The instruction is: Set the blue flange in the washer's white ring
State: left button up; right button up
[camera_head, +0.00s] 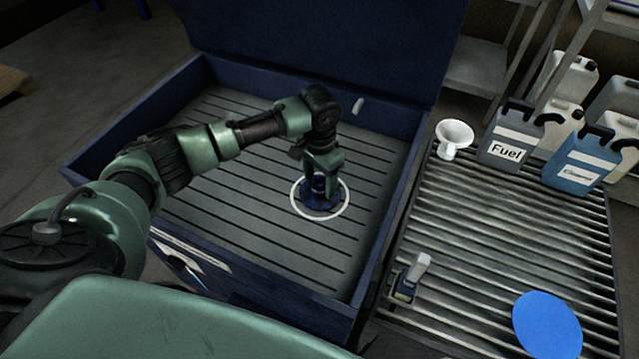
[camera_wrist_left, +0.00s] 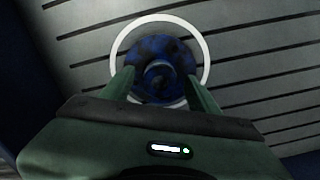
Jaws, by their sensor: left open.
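The blue flange (camera_head: 313,199) sits on the slatted floor of the washer (camera_head: 240,255), inside the white ring (camera_head: 347,205). In the left wrist view the flange (camera_wrist_left: 158,52) lies within the white ring (camera_wrist_left: 205,62), nearer its lower side, with a round hub facing up. My left gripper (camera_head: 319,186) is right over the flange and partly hides it in the head view. In the left wrist view its two fingers (camera_wrist_left: 162,86) are open, one on each side of the hub. I cannot tell whether they touch it. My right gripper is not in view.
The washer's raised blue lid (camera_head: 330,45) stands behind, and its walls surround the floor. A ribbed bench (camera_head: 470,240) at right holds a white funnel (camera_head: 455,135), a grey fuel can (camera_head: 508,140), a blue can (camera_head: 580,160) and a blue disc (camera_head: 547,325). The washer floor around the ring is clear.

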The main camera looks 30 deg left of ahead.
aim_at(319, 183)
pick_arm(q)
notch_tip(319, 183, up, 10)
jog(key=shift+r+b, duration=0.25)
jog(key=shift+b, duration=0.1)
